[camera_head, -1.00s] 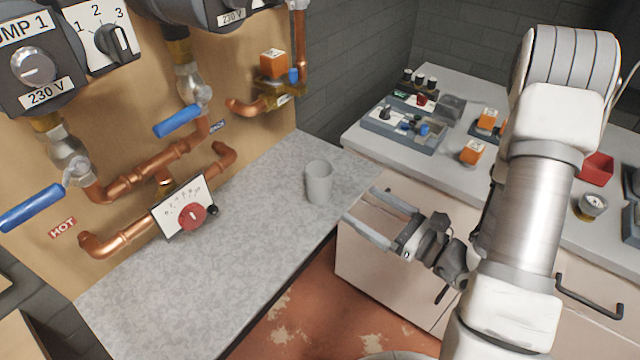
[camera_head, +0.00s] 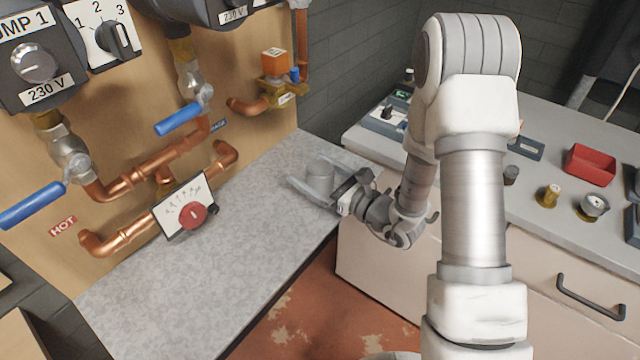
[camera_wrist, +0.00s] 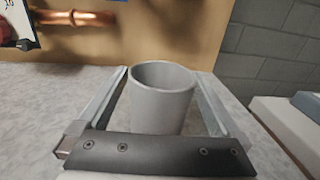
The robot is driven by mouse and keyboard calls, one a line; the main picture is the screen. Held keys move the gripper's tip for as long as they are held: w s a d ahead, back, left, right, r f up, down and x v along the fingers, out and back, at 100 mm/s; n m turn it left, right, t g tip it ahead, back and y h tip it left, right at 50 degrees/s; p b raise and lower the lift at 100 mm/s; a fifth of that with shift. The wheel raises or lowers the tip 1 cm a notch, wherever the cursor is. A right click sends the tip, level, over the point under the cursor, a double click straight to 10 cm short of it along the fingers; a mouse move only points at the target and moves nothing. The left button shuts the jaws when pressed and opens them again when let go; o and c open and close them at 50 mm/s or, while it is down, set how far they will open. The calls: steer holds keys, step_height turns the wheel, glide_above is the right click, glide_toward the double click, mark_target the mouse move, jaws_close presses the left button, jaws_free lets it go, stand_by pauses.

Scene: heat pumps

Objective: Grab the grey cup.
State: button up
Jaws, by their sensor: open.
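The grey cup (camera_head: 320,174) stands upright on the speckled grey counter (camera_head: 230,240), near its right end. It also shows in the wrist view (camera_wrist: 162,98), with its open rim up. My gripper (camera_head: 308,188) is open, with its fingers reaching around the cup, one on each side. In the wrist view my gripper (camera_wrist: 163,95) has a finger to the left and a finger to the right of the cup, with a small gap seen at the left. The lower part of the cup is hidden by the gripper's dark front edge in the wrist view.
A wooden board with copper pipes (camera_head: 150,190), blue valve handles (camera_head: 177,120) and a dial plate with a red knob (camera_head: 193,214) stands behind the counter at the left. A white cabinet top (camera_head: 560,215) with a red bin (camera_head: 590,165) is at the right. The counter's front left is clear.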

steer(key=shift+w+a, duration=0.3)
steer(key=shift+c, duration=0.3)
steer(key=c, duration=1.3)
steer(key=shift+r, duration=0.1)
